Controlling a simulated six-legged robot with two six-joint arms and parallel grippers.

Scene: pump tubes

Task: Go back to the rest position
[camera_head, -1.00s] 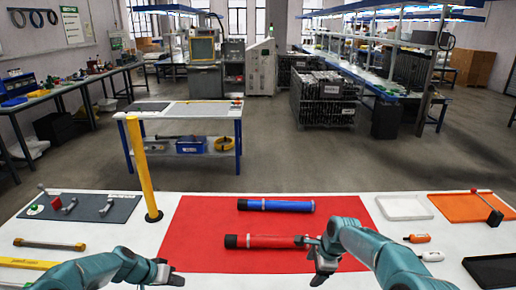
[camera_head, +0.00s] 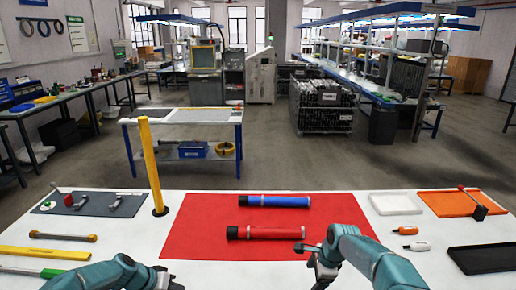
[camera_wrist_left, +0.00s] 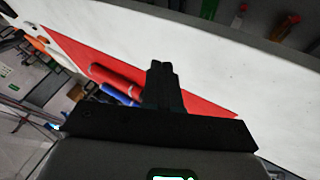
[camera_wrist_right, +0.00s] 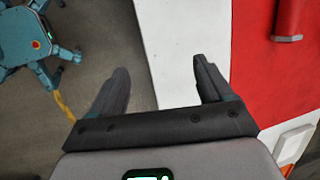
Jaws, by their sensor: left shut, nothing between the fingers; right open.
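A blue pump tube (camera_head: 272,201) and a red pump tube (camera_head: 268,232) lie side by side on the red mat (camera_head: 197,225); both have black end caps. My right gripper (camera_head: 316,262) is open and empty at the mat's near right edge, apart from the tubes. Its spread fingers (camera_wrist_right: 160,85) show in the right wrist view, with the red tube's end (camera_wrist_right: 289,25) at the upper right. My left gripper is at the bottom of the head view, mostly cut off. In the left wrist view its fingers (camera_wrist_left: 161,78) are shut with nothing between them.
A yellow post (camera_head: 150,165) stands left of the mat. A grey tool panel (camera_head: 95,204), a yellow bar (camera_head: 45,253) and a brass-ended rod (camera_head: 63,236) lie left. A white tray (camera_head: 396,203), orange tray (camera_head: 450,203) and black tray (camera_head: 484,258) lie right.

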